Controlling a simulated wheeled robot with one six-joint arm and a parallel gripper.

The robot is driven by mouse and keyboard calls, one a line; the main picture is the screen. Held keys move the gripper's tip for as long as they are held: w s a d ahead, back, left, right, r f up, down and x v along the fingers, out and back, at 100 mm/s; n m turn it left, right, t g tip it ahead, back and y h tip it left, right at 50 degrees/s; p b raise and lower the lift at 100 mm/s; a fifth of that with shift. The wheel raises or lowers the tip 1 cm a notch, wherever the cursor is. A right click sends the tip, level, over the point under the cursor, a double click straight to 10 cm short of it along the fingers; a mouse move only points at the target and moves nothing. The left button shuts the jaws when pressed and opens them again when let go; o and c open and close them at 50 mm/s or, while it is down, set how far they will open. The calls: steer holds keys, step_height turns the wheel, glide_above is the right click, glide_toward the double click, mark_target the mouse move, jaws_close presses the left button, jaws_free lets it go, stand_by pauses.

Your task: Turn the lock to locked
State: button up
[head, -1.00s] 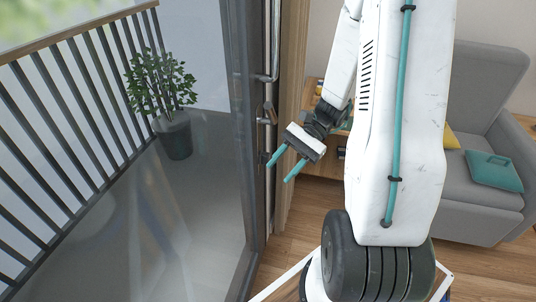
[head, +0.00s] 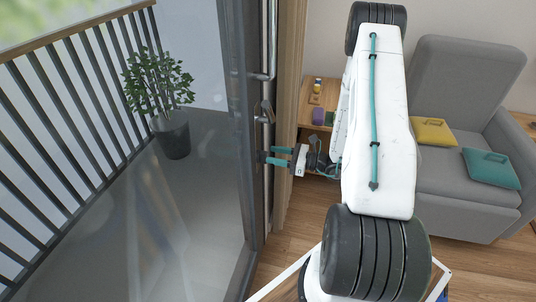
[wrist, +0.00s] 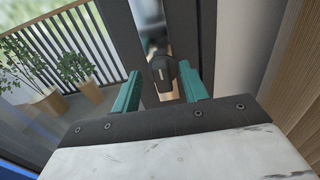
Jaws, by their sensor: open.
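The lock is a small dark turn knob with a pale line on it, mounted on the dark frame of the glass door. In the wrist view the knob (wrist: 161,70) shows between and beyond my two teal fingers, with its pale line close to upright. In the head view the lock (head: 262,157) is a small dark shape at my fingertips, partly hidden by them. My gripper (head: 271,156) is open, pointing left at the door frame with its fingers around the knob's height. I cannot tell whether a finger touches the knob.
A wooden side table (head: 312,112) and a grey armchair (head: 465,100) stand at right. A potted plant (head: 172,135) stands behind the glass.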

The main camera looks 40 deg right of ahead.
steer(key=shift+x, duration=1.5)
jaws_close()
steer(key=shift+m, duration=0.4)
steer(key=m, duration=0.5)
steer(key=d+f+m, duration=0.1)
steer(key=m, duration=0.5)
steer(key=w+f+m, duration=0.1)
steer(key=m, duration=0.5)
steer(key=shift+w+d, duration=0.1)
steer(key=shift+d, duration=0.15)
